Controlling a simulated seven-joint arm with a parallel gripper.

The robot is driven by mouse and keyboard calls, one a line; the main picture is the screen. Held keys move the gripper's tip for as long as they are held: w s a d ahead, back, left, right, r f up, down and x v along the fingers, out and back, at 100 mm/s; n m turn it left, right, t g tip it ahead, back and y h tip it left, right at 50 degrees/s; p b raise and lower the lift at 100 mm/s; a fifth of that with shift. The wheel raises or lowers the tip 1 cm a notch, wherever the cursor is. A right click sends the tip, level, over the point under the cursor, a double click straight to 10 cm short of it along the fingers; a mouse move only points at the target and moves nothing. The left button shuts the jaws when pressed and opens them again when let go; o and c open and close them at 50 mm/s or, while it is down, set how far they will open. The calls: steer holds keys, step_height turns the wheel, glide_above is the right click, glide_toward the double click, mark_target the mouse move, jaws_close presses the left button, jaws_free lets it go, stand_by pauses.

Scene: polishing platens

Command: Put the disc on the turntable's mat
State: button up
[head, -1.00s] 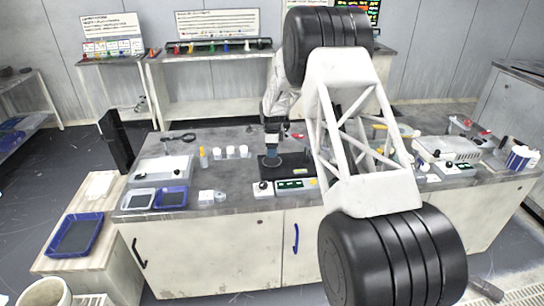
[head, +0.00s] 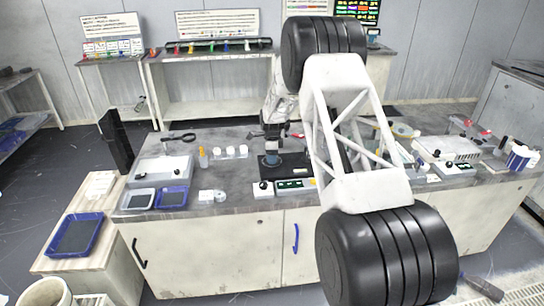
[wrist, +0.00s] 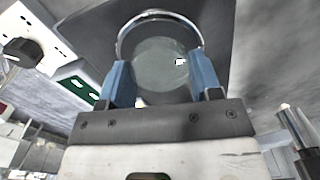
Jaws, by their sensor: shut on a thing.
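My gripper (head: 271,160) points down over the black turntable unit (head: 296,167) near the front of the bench. In the wrist view, the two blue fingers of my gripper (wrist: 161,80) are shut on the pale grey-green, glassy disc (wrist: 160,62). The disc lies between the fingertips. A shiny curved rim shows around its far side, and I cannot tell whether this belongs to the disc or to the turntable. The dark turntable surface (wrist: 217,25) shows beyond it. The mat is hidden under the disc and gripper, so contact cannot be told.
A control box (head: 291,185) with a black knob and green displays stands at the turntable's front. To the left are small white pots (head: 230,152), an orange-capped bottle (head: 203,158) and a blue tray (head: 171,197). Other equipment (head: 448,155) stands to the right.

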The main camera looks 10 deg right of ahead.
steer(key=shift+f, duration=0.15)
steer(key=o, duration=1)
steer(key=shift+r, duration=0.2)
step_height(320, 180, up, 12)
steer(key=shift+s+r, duration=0.1)
stand_by(0.9)
